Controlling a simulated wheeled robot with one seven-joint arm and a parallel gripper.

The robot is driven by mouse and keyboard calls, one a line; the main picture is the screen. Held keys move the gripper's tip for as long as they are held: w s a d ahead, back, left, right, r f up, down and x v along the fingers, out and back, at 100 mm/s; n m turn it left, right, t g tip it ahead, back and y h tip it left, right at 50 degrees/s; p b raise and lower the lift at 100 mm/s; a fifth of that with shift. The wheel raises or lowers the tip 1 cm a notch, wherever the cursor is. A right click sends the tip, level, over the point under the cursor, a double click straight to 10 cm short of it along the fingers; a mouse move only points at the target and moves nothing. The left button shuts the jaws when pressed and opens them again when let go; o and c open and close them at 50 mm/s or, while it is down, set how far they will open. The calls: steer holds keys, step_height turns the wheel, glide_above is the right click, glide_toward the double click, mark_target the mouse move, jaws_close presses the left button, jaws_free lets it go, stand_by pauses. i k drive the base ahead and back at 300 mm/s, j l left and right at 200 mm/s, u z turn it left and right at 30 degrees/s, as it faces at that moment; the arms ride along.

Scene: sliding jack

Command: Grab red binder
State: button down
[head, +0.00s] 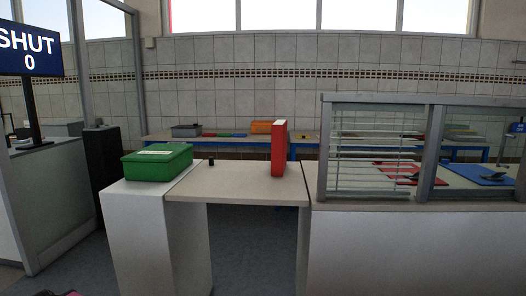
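The red binder (278,150) stands upright on the beige counter top (233,186), near its right end. My gripper does not show clearly in the head view. A small pinkish shape at the bottom left edge is too cut off to identify.
A green lidded box (157,162) stands on the white pedestal left of the binder. A small dark object (211,162) sits on the counter. A glass-fronted case (375,150) adjoins on the right. A screen reading SHUT 0 (30,50) stands at left. The counter's middle is clear.

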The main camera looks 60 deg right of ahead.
mark_target(278, 128)
steer(key=z, duration=2.6)
steer(key=j+z, duration=0.15)
steer(key=z, duration=0.8)
steer(key=k+l, duration=0.05)
